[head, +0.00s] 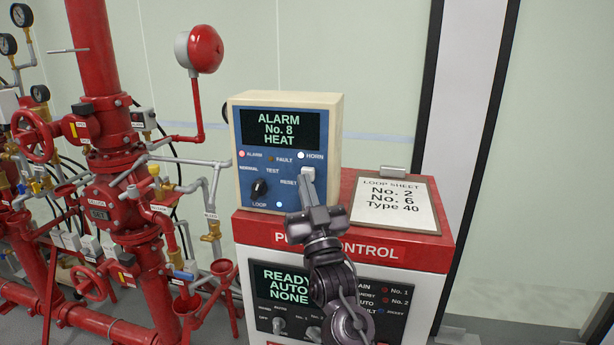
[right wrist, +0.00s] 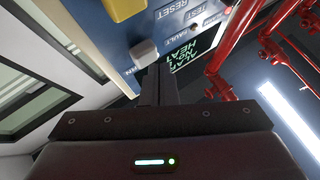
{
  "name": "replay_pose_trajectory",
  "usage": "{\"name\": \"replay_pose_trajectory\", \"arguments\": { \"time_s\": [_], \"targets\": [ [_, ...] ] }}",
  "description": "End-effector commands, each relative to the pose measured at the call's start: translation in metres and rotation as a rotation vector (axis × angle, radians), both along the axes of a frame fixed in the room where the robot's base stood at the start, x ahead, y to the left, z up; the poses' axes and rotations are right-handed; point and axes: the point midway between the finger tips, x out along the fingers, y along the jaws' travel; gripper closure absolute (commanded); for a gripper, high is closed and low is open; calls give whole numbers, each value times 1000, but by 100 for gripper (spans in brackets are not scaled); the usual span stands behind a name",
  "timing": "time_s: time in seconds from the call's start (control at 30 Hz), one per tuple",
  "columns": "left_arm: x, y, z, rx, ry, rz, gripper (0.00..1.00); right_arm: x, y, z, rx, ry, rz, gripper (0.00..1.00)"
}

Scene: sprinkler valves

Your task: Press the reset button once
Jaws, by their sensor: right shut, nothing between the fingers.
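The alarm panel (head: 250,190) is a cream box with a blue face, and its display (head: 279,129) reads "ALARM No. 8 HEAT". A yellow block-shaped button (right wrist: 122,8) sits beside the RESET label in the right wrist view; I cannot make it out in the head view, where my gripper covers that area. A pale grey block (head: 308,174) stands out just below the HORN label and also shows in the right wrist view (right wrist: 143,52). My right gripper (head: 307,190) is shut and empty, its tips close to the grey block. I cannot tell whether they touch. My left gripper is not in view.
The panel stands on a red-topped pump control cabinet (head: 400,250). A loop sheet on a clipboard (head: 395,203) lies to its right. Red pipes and valves (head: 110,215) with a bell (head: 205,49) fill the left. The space above the clipboard is clear.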

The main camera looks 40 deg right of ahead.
Motion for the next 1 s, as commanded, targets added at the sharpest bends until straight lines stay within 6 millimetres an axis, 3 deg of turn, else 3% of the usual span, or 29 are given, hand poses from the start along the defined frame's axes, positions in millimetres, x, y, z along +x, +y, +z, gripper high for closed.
{"name": "replay_pose_trajectory", "arguments": {
  "time_s": [1.0],
  "targets": [
    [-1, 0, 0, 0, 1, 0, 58, 6, -6, 0, -1, -1, -1, 100]
  ]
}}
